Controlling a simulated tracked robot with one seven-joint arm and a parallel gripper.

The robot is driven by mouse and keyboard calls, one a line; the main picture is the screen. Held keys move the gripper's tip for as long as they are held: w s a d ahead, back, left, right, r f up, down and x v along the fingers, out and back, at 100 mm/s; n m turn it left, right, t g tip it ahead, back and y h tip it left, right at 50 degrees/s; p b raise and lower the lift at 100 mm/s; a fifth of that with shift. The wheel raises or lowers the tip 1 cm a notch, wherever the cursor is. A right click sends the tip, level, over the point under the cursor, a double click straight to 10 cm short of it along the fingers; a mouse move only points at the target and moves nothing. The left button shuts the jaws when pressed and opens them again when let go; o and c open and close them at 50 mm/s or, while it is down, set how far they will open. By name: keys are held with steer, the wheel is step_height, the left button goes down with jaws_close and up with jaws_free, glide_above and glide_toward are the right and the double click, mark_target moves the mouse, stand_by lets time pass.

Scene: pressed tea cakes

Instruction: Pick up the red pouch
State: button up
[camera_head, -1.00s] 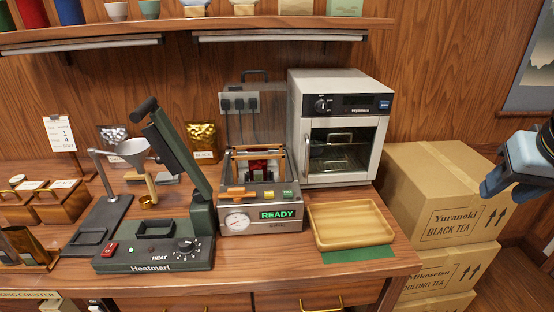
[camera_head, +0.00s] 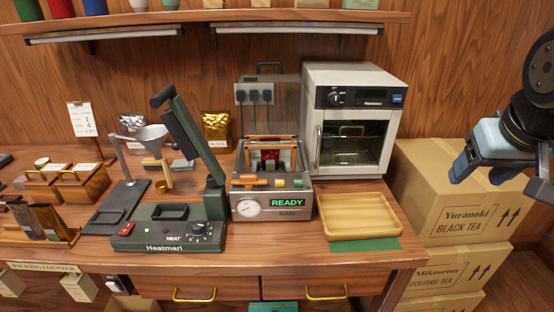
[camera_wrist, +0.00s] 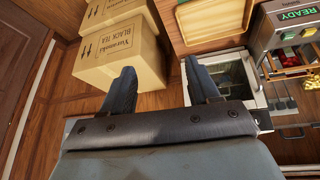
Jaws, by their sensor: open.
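My gripper (camera_head: 478,174) is open and empty at the right edge of the head view, in front of the cardboard boxes. In the wrist view its two fingers (camera_wrist: 158,72) stand apart with nothing between them. My gripper is far to the right of the rack.
The heat sealer (camera_head: 168,235) with its raised arm, the READY press (camera_head: 272,203), a steel oven (camera_head: 312,118) and a wooden tray (camera_head: 357,237) crowd the counter. Stacked tea boxes (camera_head: 425,230) stand at the right. Silver (camera_head: 131,123) and gold (camera_head: 215,126) pouches stand at the back.

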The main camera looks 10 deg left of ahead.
steer(key=o, duration=0.5)
steer(key=w+n+h, duration=0.1)
steer(key=n, duration=0.1)
steer(key=w+f+n+h, duration=0.1)
steer(key=w, duration=0.1)
steer(key=w+a+f+n+h, duration=0.1)
steer(key=n, duration=0.1)
steer(key=shift+w+f+n+g, duration=0.1)
steer(key=shift+w+n+g, duration=0.1)
steer(key=shift+n+g, duration=0.1)
steer(key=shift+c, duration=0.2)
steer(key=shift+o, duration=0.6)
steer(key=w+n, duration=0.1)
steer(key=w+a+n+h, duration=0.1)
steer(key=n, duration=0.1)
steer(key=w+n+h, duration=0.1)
steer(key=w, duration=0.1)
steer(key=shift+a+f+n+t, duration=0.35)
steer(key=shift+a+n+t, duration=0.05)
steer(key=n+t+y, duration=0.7)
steer(key=n+y, duration=0.1)
steer(key=n, duration=1.9)
glide_toward(270, 149)
steer(key=shift+s+d+f, duration=0.1)
steer(key=shift+s+d, duration=0.15)
steer(key=shift+d, duration=0.2)
steer(key=shift+a+f+n+y, duration=0.15)
steer(key=shift+a+n+y, duration=0.15)
steer(key=shift+x, duration=6.8)
